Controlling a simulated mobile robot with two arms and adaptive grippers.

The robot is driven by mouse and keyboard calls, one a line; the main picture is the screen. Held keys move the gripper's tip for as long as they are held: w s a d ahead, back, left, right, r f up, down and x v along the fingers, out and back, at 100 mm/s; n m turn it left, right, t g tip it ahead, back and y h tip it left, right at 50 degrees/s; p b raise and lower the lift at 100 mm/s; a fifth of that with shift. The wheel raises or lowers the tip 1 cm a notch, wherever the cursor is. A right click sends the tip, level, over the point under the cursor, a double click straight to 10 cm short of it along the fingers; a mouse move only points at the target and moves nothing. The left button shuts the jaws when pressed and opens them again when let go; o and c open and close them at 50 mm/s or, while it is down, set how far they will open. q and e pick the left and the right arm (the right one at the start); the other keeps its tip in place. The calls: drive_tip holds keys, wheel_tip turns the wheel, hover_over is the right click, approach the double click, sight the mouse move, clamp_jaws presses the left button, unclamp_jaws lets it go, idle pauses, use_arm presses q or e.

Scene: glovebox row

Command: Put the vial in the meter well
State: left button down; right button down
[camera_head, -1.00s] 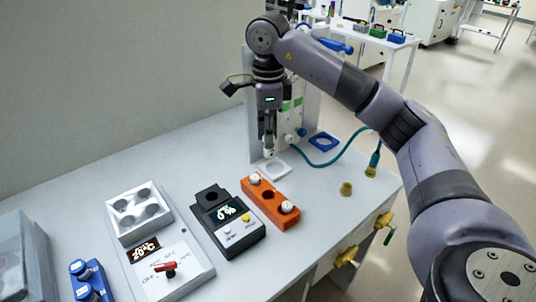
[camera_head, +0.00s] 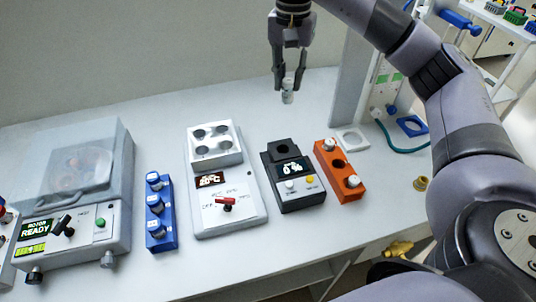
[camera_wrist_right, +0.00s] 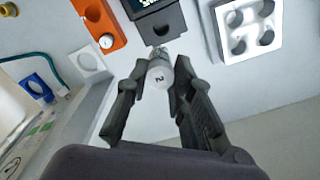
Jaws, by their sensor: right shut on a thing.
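My right gripper (camera_head: 288,84) is shut on a small white-capped vial (camera_head: 288,97), held upright in the air above the back of the bench. In the right wrist view the vial (camera_wrist_right: 160,75) sits between the fingertips (camera_wrist_right: 158,85), its cap marked with a "2". The meter (camera_head: 293,178) is a dark box with a display, a white and a yellow button, and a square well block (camera_head: 283,148) at its back. The gripper is behind and above the meter, apart from it. In the right wrist view the well block (camera_wrist_right: 161,25) lies just beyond the vial. My left gripper is not seen.
An orange rack (camera_head: 338,172) with white-capped vials stands right of the meter. A heater block (camera_head: 226,183) with several wells stands left, then a blue rack (camera_head: 160,212) and a centrifuge (camera_head: 75,185). A white square ring (camera_head: 351,139) lies at the back right.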

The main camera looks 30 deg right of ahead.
sight(287, 85)
drive_tip(key=shift+n, duration=0.3)
wheel_tip(287, 85, down, 5)
drive_tip(key=shift+a+r, duration=0.15)
drive_tip(key=shift+r, duration=0.05)
wheel_tip(287, 85, down, 15)
drive_tip(key=p, duration=0.3)
drive_tip(key=shift+f, duration=0.1)
drive_tip(key=shift+w+f, duration=0.1)
drive_tip(key=shift+f, duration=0.1)
drive_tip(key=c, duration=1.4)
unclamp_jaws()
